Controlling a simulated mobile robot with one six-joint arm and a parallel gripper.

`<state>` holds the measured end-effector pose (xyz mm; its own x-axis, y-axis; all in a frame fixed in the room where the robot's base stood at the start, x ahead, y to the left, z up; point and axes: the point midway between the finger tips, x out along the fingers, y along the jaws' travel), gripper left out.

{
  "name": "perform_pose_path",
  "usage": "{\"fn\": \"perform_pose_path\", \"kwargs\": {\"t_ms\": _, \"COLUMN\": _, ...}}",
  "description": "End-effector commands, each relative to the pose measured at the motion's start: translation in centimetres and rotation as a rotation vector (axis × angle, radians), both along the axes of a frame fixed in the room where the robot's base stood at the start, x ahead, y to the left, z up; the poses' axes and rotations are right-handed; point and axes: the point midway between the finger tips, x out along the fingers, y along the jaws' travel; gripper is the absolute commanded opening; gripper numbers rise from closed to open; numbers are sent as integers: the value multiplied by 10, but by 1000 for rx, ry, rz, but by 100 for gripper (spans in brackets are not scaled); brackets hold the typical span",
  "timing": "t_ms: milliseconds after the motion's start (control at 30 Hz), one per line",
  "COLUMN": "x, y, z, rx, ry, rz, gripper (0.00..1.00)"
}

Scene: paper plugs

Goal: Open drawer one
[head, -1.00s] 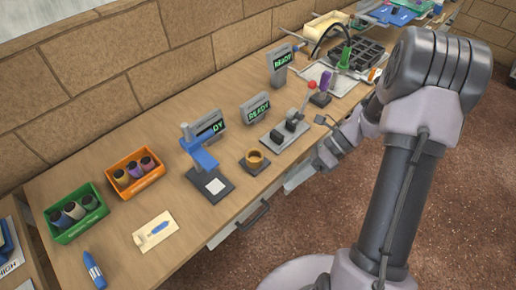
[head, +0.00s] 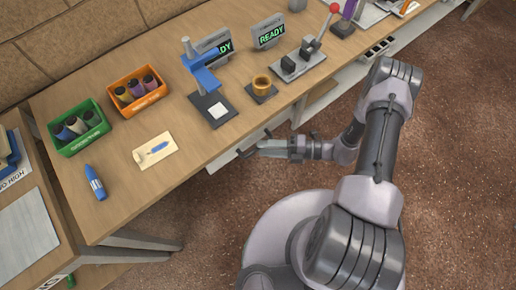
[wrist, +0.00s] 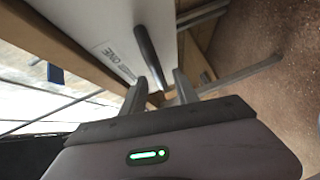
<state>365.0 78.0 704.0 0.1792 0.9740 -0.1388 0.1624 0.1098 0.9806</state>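Drawer one has a white front (wrist: 112,38) with a label ending in "ONE", and it shows under the table edge in the head view (head: 222,161). Its dark bar handle (wrist: 150,57) runs down the wrist view. The drawer looks shut. My gripper (wrist: 160,82) is open, with its two fingers on either side of the handle's near end. I cannot tell whether either finger touches the handle. In the head view my gripper (head: 262,148) is at the drawer's handle, below the table edge, and partly hides it.
The brown floor (head: 460,150) to the right is clear.

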Motion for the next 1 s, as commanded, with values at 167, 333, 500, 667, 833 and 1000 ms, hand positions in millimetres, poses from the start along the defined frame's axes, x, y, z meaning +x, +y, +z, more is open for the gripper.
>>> {"fn": "perform_pose_path", "kwargs": {"t_ms": 167, "x": 4, "y": 24, "z": -4, "rx": 0, "ry": 0, "rz": 2, "gripper": 36}}
{"fn": "perform_pose_path", "kwargs": {"t_ms": 333, "x": 5, "y": 30, "z": -4, "rx": 0, "ry": 0, "rz": 0, "gripper": 36}}
{"fn": "perform_pose_path", "kwargs": {"t_ms": 500, "x": 5, "y": 30, "z": -4, "rx": 0, "ry": 0, "rz": 0, "gripper": 36}}
{"fn": "perform_pose_path", "kwargs": {"t_ms": 667, "x": 5, "y": 30, "z": -4, "rx": 0, "ry": -1, "rz": 0, "gripper": 7}}
{"fn": "perform_pose_path", "kwargs": {"t_ms": 833, "x": 5, "y": 29, "z": -4, "rx": 0, "ry": 0, "rz": 0, "gripper": 0}}
{"fn": "perform_pose_path", "kwargs": {"t_ms": 1000, "x": 5, "y": 29, "z": -4, "rx": 0, "ry": 0, "rz": 1, "gripper": 0}}
